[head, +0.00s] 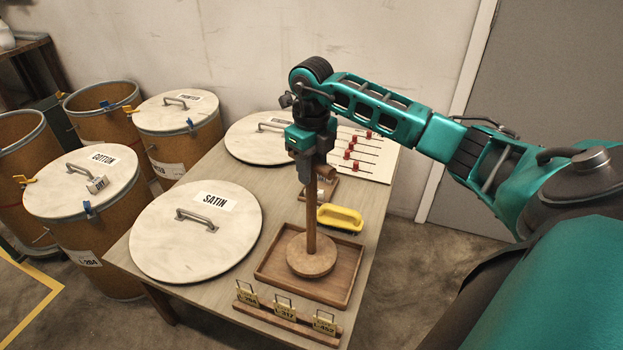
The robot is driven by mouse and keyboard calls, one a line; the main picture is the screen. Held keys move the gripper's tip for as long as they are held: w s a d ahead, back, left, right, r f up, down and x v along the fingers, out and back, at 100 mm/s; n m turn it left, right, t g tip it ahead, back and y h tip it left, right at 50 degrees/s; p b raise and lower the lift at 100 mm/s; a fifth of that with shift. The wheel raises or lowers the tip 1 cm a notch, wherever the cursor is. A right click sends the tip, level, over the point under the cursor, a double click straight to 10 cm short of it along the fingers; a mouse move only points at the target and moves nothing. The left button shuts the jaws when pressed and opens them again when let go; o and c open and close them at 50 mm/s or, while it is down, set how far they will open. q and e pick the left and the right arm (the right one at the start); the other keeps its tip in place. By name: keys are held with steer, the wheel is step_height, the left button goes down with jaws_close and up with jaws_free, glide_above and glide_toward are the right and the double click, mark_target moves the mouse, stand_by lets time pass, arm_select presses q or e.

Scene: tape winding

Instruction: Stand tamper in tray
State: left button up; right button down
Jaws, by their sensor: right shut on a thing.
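The tamper (311,254) has a round wooden disc base and a tall wooden handle. My right gripper (312,178) points down and is shut on the upper part of the tamper's handle. The handle's top is hidden by the gripper. My left gripper is not in view.
A yellow-handled brush (340,218) lies at the tray's back edge. Lids marked SATIN (160,245) and another (245,140) lie on the table's left side. A tag rack (275,318) sits in front of the tray. A peg board (372,160) is behind. Drums (180,145) stand left.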

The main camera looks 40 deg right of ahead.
steer(key=shift+f, duration=1.6)
steer(key=shift+f, duration=0.1)
steer(key=c, duration=0.8)
jaws_free()
